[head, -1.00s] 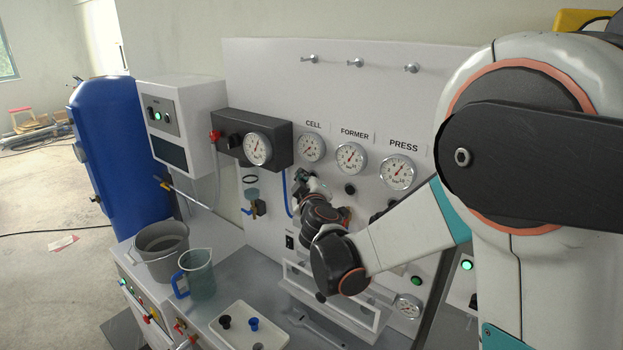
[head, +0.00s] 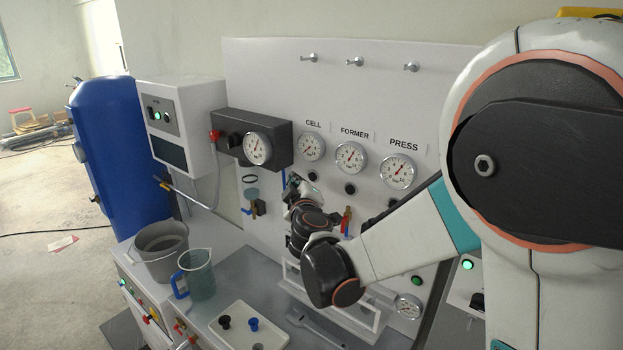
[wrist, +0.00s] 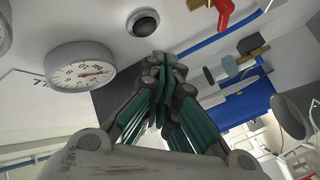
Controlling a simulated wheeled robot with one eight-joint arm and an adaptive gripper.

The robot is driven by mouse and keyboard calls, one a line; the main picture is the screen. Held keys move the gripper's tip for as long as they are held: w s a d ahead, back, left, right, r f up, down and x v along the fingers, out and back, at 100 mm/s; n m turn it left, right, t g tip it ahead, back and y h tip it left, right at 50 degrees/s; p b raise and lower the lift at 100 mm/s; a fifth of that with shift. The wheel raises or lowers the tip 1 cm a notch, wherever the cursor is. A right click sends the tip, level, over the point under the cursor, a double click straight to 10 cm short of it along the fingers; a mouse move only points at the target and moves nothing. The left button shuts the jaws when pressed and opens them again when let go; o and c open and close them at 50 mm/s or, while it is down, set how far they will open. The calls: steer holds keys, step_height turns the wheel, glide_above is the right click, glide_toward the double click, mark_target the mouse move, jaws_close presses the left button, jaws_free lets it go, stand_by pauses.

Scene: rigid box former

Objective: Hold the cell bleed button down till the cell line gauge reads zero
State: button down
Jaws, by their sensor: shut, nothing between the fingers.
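The cell gauge (head: 311,147) is a round white dial under the CELL label on the panel. It also shows, turned over, in the wrist view (wrist: 80,67), with a red needle; I cannot make out its exact reading. The cell bleed button (head: 312,177) is a round black knob just below that gauge, and it also shows in the wrist view (wrist: 143,22). My gripper (head: 292,181) is left of the button in the head view, near the panel. In the wrist view its closed fingertips (wrist: 165,62) are empty and appear apart from the button.
The former gauge (head: 351,157) and press gauge (head: 398,171) are to the right, with black knobs below. A red valve handle (head: 347,221) sticks out below the former gauge. A dark regulator box (head: 228,151) is on the left. A jug (head: 198,275) and tray (head: 222,338) stand below.

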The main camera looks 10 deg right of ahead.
steer(key=shift+s+a, duration=1.2)
steer(key=shift+s, duration=0.05)
